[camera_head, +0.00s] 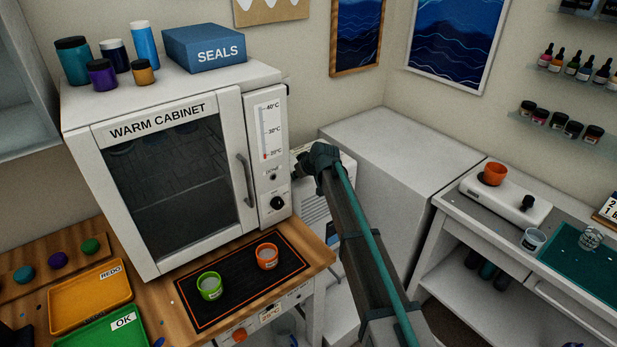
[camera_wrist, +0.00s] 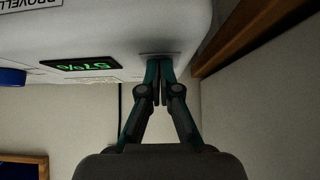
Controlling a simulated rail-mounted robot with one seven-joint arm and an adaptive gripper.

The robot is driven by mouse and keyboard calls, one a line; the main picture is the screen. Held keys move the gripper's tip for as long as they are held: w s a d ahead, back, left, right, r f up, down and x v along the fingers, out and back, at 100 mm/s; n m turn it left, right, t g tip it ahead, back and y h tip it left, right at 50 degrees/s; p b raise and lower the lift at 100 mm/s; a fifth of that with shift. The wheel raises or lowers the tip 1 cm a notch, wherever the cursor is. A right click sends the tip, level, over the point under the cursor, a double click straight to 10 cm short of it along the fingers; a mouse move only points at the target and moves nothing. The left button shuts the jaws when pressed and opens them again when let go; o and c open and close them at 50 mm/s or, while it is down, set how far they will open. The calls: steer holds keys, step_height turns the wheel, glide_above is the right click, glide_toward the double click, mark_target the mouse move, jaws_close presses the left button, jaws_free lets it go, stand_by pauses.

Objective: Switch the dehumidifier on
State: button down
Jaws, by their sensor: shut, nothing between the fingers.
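The dehumidifier (camera_head: 313,208) is a white appliance with vent slots, standing between the warm cabinet and the grey-white block, partly hidden by my arm. In the wrist view its white body (camera_wrist: 90,28) fills the top, with a lit green display (camera_wrist: 82,65) that appears to read 57%, upside down. My gripper (camera_wrist: 160,64) is shut and empty, its fingertips at a small pale plate or slot on the white body. I cannot tell whether they touch it. In the head view my gripper (camera_head: 304,163) is at the dehumidifier's upper part, its fingertips hard to make out.
The warm cabinet (camera_head: 113,195) stands close on the left, its door shut. Two cups, one green (camera_head: 209,286) and one orange (camera_head: 266,256), stand on the black mat before it. A large grey-white block (camera_head: 400,150) is to the right. A blue part (camera_wrist: 12,77) shows at the wrist view's left edge.

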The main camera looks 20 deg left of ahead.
steer(key=shift+a+r, duration=0.1)
steer(key=shift+r, duration=0.2)
steer(key=shift+r, duration=0.6)
steer(key=shift+r+p, duration=0.3)
steer(key=shift+r, duration=0.15)
steer(key=r, duration=0.2)
steer(key=d+r, duration=0.1)
steer(key=shift+s+r, duration=0.3)
steer(key=d+f+b+v, duration=0.1)
steer(key=b+v, duration=0.1)
steer(key=v, duration=0.7)
steer(key=shift+s, duration=0.25)
